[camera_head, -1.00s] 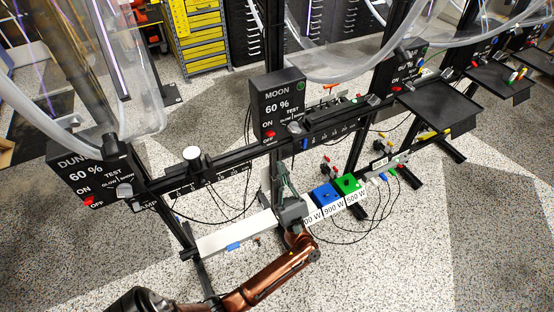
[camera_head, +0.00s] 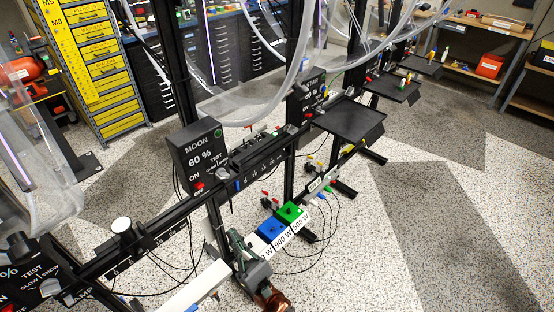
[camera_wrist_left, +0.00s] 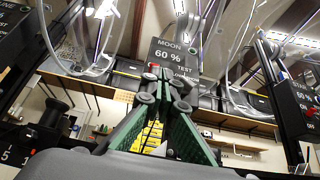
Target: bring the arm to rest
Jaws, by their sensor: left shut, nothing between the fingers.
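My left gripper (camera_head: 240,245) is at the bottom middle of the head view, with the copper-coloured arm link below it. It stands just left of the white, blue and green blocks with watt labels. In the left wrist view its green-padded fingers (camera_wrist_left: 163,92) come together at the tips, shut with nothing between them. They point up towards the MOON 60 % panel, which shows behind them. My right gripper is in neither view.
The MOON box (camera_head: 196,155) stands on a black rail. The blue block (camera_head: 272,230) and green block (camera_head: 291,213) sit close to the gripper. A black tray (camera_head: 345,120) is farther back. Speckled floor (camera_head: 365,250) lies open at right.

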